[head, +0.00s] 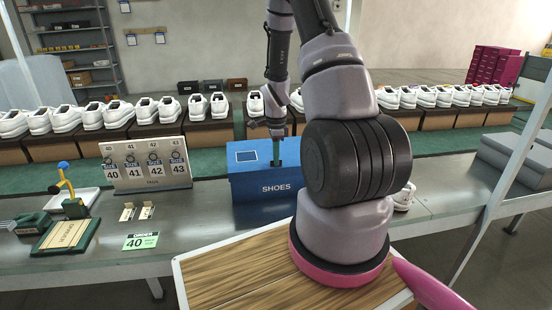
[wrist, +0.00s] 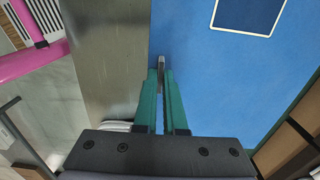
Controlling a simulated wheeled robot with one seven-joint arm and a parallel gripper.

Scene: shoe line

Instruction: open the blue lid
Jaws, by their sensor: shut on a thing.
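The blue shoe box marked SHOES (head: 262,190) stands on the grey bench in front of me. Its blue lid (head: 240,168) lies on top, apparently level and closed, with a white-outlined square on it. In the wrist view the lid (wrist: 225,75) fills the middle and right. My gripper (head: 276,160) points down at the lid, right of the square. In the wrist view my gripper's green fingers (wrist: 161,75) are close together, shut on a small grey tab on the lid near its edge. My arm hides the box's right end.
A size-card stand (head: 147,165) is left of the box, with an order card (head: 141,241) in front. White shoes (head: 160,108) line the row behind. Grey boxes (head: 520,160) are at the right. A wooden board (head: 235,270) lies nearest me.

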